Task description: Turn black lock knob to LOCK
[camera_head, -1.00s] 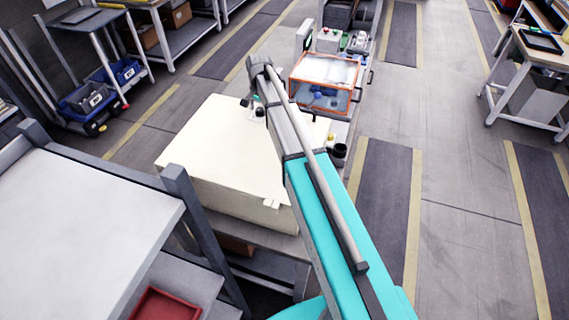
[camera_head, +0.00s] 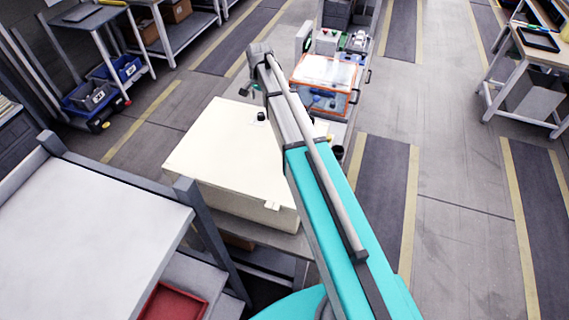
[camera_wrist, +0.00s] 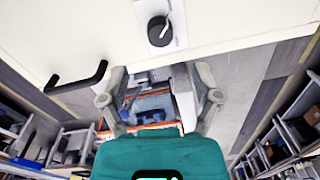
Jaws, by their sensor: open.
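The black lock knob (camera_wrist: 158,30) sits on a pale plate on the cream box (camera_wrist: 225,22) in the wrist view. It has a light pointer mark; the lettering beside it is too small to read. In the head view the knob (camera_head: 261,117) is a small dark spot on the box top (camera_head: 215,150), left of my arm. My gripper (camera_wrist: 160,88) is open and empty, its two fingers spread below the knob in the wrist view and apart from it. In the head view my gripper is mostly hidden behind the arm.
A black handle (camera_wrist: 78,78) stands out from the box, left of the knob in the wrist view. Behind the box in the head view is an orange-framed clear case (camera_head: 325,83). A grey-topped table (camera_head: 85,225) stands front left.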

